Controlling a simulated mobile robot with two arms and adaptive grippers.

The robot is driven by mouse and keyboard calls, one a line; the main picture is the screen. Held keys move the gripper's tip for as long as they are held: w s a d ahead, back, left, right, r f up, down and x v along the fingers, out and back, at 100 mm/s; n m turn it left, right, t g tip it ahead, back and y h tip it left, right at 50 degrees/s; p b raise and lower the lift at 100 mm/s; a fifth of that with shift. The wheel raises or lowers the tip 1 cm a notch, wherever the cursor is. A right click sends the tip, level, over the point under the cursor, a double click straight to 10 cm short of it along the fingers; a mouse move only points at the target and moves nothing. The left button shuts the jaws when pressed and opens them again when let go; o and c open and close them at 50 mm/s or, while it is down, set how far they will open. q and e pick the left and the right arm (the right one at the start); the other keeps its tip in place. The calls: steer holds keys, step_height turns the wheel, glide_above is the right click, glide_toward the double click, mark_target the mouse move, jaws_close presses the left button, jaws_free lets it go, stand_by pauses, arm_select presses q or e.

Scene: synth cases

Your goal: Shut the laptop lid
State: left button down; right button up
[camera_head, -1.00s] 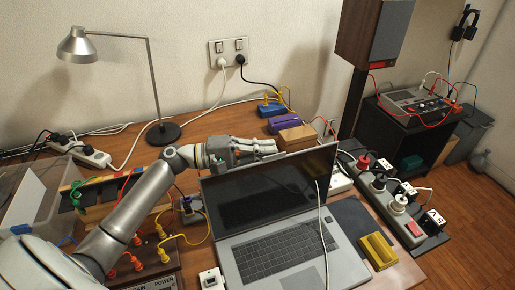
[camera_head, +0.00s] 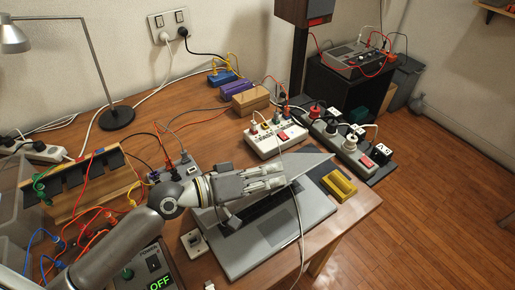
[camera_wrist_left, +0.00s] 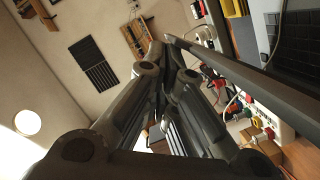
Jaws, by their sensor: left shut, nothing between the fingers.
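The grey laptop (camera_head: 270,243) sits at the table's front edge. Its lid (camera_head: 312,160) is tilted far forward over the keyboard, partly lowered, with a gap above the base. My left gripper (camera_head: 283,174) is shut and empty, lying across the lid from the left and hiding its middle; whether it touches the lid is unclear. In the left wrist view the shut fingers (camera_wrist_left: 165,72) lie close beside the lid's dark edge (camera_wrist_left: 245,78), and keys (camera_wrist_left: 298,42) show beyond. My right gripper is not in view.
A white cable (camera_head: 299,222) hangs across the laptop's right part. A yellow block (camera_head: 339,184) lies right of it, power strips (camera_head: 275,138) behind it. A small white socket box (camera_head: 194,242) and a box reading OFF (camera_head: 158,272) stand to the left.

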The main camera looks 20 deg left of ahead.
arm_select(q)
steer(key=s+d+f+m, duration=0.1)
steer(key=d+f, duration=0.1)
steer(key=f, duration=0.1)
steer(key=s+d+f+m+y+b, duration=0.1)
steer(key=s+d+f, duration=0.1)
steer(key=f, duration=0.2)
steer(key=s+d+f+m, duration=0.1)
steer(key=s+f, duration=0.1)
steer(key=f, duration=0.1)
steer(key=shift+d+f+m+t, duration=0.3)
steer(key=shift+d+f+m, duration=0.1)
steer(key=shift+s+d+f+b, duration=0.15)
steer(key=shift+f+b, duration=0.1)
steer(key=shift+f, duration=0.25)
steer(key=shift+s+d+f+b, duration=0.1)
steer(key=shift+f+b, duration=0.1)
steer(key=shift+f, duration=0.25)
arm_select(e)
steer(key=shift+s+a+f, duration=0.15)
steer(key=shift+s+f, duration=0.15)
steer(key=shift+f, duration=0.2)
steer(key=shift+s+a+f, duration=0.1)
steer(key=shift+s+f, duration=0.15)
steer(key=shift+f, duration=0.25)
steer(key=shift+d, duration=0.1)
